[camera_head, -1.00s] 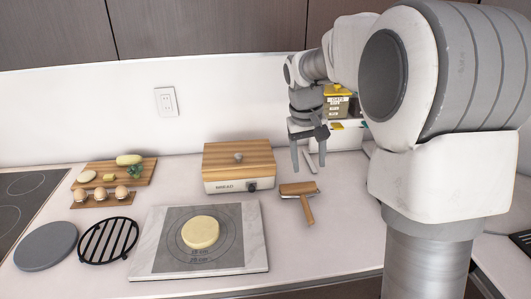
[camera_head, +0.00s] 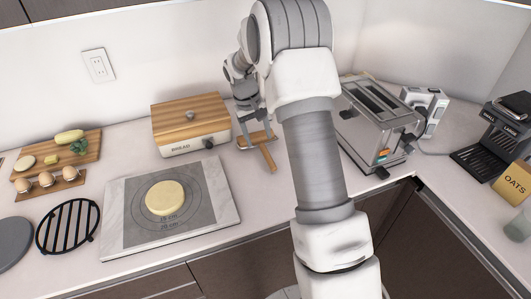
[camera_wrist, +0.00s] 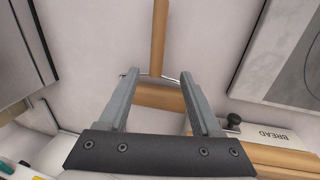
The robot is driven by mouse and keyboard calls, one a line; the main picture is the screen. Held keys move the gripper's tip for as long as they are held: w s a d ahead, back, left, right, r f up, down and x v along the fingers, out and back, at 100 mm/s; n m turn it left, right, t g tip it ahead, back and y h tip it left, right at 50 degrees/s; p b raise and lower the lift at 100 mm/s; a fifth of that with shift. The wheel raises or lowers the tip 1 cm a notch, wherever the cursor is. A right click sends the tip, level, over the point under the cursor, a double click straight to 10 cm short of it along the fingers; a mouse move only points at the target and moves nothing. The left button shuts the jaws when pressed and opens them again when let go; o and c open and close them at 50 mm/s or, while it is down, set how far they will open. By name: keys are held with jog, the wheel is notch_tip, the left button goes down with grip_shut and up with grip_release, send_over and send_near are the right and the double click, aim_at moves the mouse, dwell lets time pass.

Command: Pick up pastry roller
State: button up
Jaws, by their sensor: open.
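The pastry roller is a T-shaped wooden tool on the white counter, its handle (camera_head: 267,158) pointing toward the counter's front edge. My gripper (camera_head: 253,122) is open and points down just above or at the roller's head, beside the bread box. In the wrist view my gripper (camera_wrist: 158,80) is open and empty. The roller's wooden cylinder (camera_wrist: 158,97) shows crosswise between the two fingers, with the handle (camera_wrist: 159,38) running away past the fingertips. I cannot tell how far above the cylinder the fingertips are.
A wooden-lidded bread box (camera_head: 190,125) stands close left of my gripper. A marble board (camera_head: 225,207) with dough (camera_head: 165,198) lies front left. A toaster (camera_head: 375,125) stands on the right, partly behind my arm. Bare counter surrounds the roller's handle.

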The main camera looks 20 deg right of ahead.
aim_at(264, 148)
jog(key=f, duration=0.2)
jog(key=d+f, duration=0.1)
jog(key=f, duration=0.1)
jog(key=d+f, duration=0.1)
jog(key=f, duration=0.2)
jog(key=shift+s+p, duration=0.3)
grip_shut()
